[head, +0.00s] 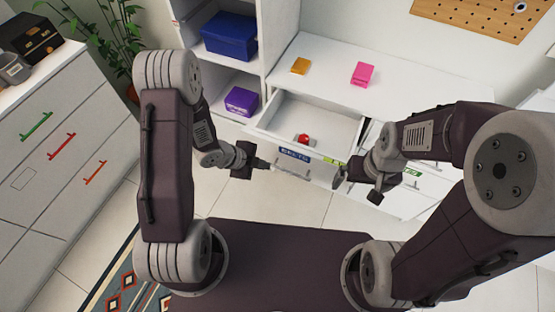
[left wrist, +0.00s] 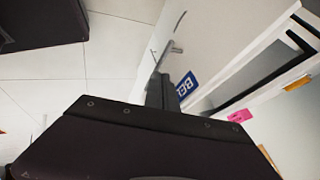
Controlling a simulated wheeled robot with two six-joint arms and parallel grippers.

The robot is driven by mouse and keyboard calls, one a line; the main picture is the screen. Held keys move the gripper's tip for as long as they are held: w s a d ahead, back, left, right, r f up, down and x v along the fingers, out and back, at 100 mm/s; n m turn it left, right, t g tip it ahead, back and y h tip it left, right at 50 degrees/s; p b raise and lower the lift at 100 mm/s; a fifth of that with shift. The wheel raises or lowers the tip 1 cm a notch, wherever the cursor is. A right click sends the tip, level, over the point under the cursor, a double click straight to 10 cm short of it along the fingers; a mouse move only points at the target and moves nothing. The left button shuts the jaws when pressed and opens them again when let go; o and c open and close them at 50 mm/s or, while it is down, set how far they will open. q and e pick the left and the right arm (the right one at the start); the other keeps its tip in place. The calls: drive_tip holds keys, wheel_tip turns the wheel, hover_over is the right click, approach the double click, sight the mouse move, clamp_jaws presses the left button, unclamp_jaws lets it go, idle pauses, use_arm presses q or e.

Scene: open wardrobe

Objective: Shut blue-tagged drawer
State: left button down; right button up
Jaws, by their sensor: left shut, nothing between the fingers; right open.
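The blue-tagged drawer (head: 328,122) is pulled out of the white dresser, its inside showing. Its blue tag (head: 294,155) reads BELTS and is on the front panel; part of it shows in the left wrist view (left wrist: 186,84). A small red object (head: 303,139) lies inside near the front. My left gripper (head: 264,164) is shut and empty, its tips close to the left part of the drawer front; I cannot tell if they touch. Its fingers (left wrist: 160,92) show by the tag in the left wrist view. My right gripper (head: 357,186) is open and empty, right of the drawer front.
An orange box (head: 300,65) and a pink box (head: 363,74) lie on the dresser top. Blue (head: 230,36) and purple (head: 241,101) bins stand on shelves to the left. A green-tagged drawer front (head: 412,171) is at the right. Another white dresser (head: 70,150) stands far left.

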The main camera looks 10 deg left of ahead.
sight(286, 161)
use_arm(q)
drive_tip(key=x, duration=0.6)
drive_tip(key=shift+d+f+b, duration=0.1)
drive_tip(key=shift+b, duration=0.3)
drive_tip(key=w, duration=0.1)
drive_tip(key=w+d+p, duration=0.1)
drive_tip(key=w, duration=0.1)
drive_tip(key=shift+w+d, duration=0.1)
drive_tip(key=shift+w, duration=0.05)
drive_tip(key=shift+w+d, duration=0.1)
drive_tip(key=shift+w, duration=0.3)
use_arm(e)
drive_tip(key=shift+f, duration=0.15)
drive_tip(key=shift+w, duration=0.1)
